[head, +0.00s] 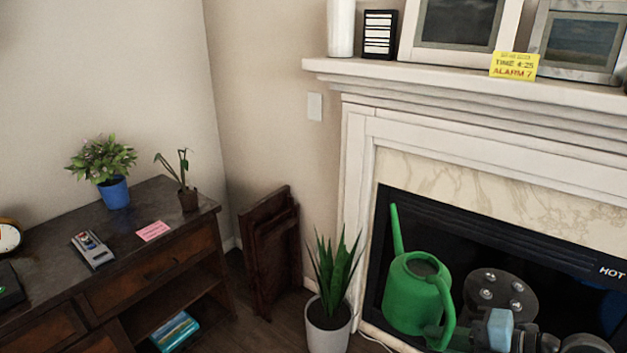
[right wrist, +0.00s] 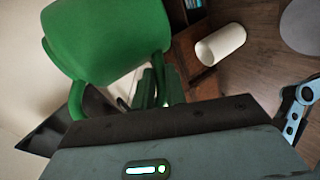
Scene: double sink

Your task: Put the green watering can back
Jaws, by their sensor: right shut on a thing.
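The green watering can (head: 413,290) is in the lower right of the head view, in front of the dark fireplace opening. Its spout points up and its handle is on the right. My right gripper (head: 438,335) is shut on the handle, low on its right side. In the right wrist view, the can's green body (right wrist: 110,35) fills the upper left, with the handle at the fingers (right wrist: 157,88). My left gripper is not in view.
A potted spiky plant (head: 330,308) stands on the floor left of the can. A dark wooden cabinet (head: 60,240) at left bears a blue-potted plant (head: 114,190), a small brown-potted plant (head: 188,198) and a remote (head: 92,249). Folded wooden furniture (head: 271,250) leans by the wall.

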